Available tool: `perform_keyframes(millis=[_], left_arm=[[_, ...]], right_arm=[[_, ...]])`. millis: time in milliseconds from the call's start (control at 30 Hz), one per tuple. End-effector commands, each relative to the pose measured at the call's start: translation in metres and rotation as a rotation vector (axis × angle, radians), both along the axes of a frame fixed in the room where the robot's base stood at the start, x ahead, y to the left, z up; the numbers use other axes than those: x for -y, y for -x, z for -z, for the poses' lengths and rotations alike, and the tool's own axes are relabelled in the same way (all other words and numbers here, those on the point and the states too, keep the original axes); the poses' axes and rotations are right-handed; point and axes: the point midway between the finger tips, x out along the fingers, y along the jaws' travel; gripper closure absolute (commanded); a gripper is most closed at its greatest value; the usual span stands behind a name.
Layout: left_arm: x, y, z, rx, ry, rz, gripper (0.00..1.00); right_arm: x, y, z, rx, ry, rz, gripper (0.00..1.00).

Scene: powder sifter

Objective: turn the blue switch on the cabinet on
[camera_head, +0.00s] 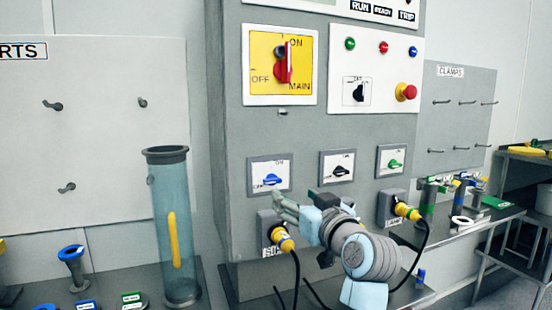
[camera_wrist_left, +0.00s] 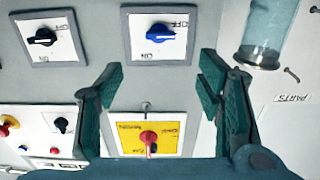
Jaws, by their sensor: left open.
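The blue switch (camera_head: 272,180) sits on a white, grey-framed plate low on the left of the cabinet front. Its handle lies roughly sideways, with the ON mark above it. In the left wrist view, which is upside down, the blue switch (camera_wrist_left: 153,36) is at the top, beyond the fingers. My left gripper (camera_head: 277,204) is in front of the cabinet, just below and right of the blue switch in the head view. Its fingers are spread wide and empty, apart from the switch. My right gripper is not in view.
A black switch (camera_head: 341,170) and a green switch (camera_head: 394,163) stand to the right. The red main switch (camera_head: 283,65) is above. Yellow plugs (camera_head: 283,238) with black cables stick out below. A clear tube (camera_head: 172,225) stands on the left.

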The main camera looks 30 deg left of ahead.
Motion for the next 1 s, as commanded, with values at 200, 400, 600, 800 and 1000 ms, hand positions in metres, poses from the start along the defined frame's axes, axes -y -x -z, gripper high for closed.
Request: perform_keyframes(millis=[200,400,600,800,1000], left_arm=[[-0.030,-0.015,-0.008,0.000,-0.010,-0.001,0.40],[-0.077,-0.049,-0.002,-0.002,-0.005,0.000,0.40],[-0.099,-0.065,-0.001,-0.001,-0.002,0.003,0.40],[-0.102,-0.067,-0.001,0.000,-0.001,0.004,0.40],[-0.101,-0.067,-0.001,0.000,-0.001,0.004,0.57]], right_arm=[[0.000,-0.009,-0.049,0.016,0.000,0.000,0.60],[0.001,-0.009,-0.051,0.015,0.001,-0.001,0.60],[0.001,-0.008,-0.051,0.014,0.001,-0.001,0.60],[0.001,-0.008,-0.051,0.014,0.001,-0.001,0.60],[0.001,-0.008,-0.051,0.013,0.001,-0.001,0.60]])
